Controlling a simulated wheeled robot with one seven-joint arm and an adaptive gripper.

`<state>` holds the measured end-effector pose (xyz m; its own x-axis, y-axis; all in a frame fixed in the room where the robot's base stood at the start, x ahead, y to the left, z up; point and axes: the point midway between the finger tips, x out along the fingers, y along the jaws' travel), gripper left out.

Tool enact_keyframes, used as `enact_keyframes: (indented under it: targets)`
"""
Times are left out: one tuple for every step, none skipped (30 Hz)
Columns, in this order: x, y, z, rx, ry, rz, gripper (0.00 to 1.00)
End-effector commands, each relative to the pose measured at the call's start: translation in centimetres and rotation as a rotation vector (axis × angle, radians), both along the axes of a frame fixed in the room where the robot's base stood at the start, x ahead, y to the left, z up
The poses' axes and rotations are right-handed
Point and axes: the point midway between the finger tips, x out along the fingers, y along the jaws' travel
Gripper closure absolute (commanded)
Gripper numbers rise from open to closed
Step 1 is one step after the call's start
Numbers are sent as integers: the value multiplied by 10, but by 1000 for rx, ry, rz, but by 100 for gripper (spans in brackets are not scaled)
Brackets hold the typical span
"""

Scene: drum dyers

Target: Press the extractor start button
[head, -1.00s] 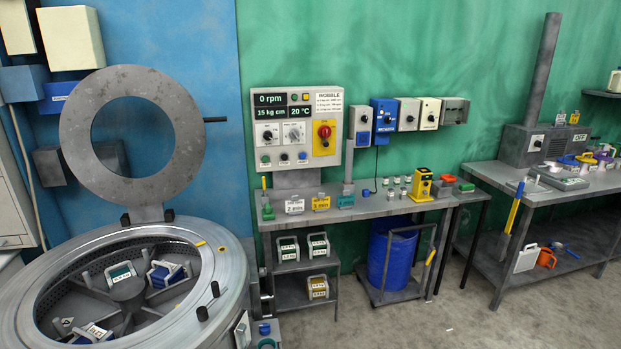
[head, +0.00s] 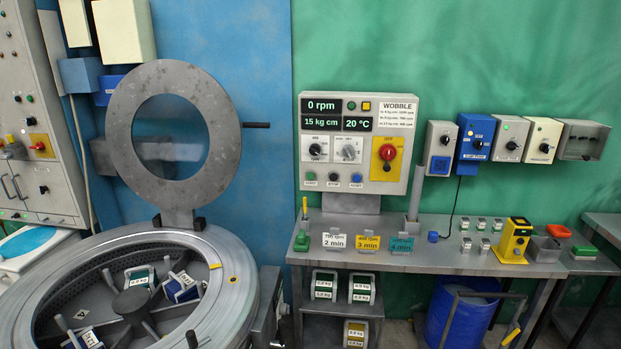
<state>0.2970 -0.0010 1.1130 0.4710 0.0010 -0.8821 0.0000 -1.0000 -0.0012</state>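My gripper is not in view.
A metal bench (head: 400,232) runs below the panel with coloured minute cards, small blocks and a yellow device (head: 513,240). A blue barrel (head: 455,310) and a shelf with weights stand below. Several switch boxes hang right of the panel. A grey cabinet (head: 45,130) is at far left.

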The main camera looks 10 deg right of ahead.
Motion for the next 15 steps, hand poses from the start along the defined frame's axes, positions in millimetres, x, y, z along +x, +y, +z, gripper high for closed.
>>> enact_keyframes:
  targets:
    - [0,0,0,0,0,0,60]
    - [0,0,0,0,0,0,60]
    - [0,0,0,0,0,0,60]
    - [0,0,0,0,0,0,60]
    - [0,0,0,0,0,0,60]
    - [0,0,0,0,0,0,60]
    - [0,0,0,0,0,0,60]
    - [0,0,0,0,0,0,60]
    - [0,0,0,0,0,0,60]
    - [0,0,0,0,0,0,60]
    - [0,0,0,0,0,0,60]
    - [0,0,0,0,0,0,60]
    - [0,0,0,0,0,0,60]
    - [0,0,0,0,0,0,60]
    - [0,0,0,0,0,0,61]
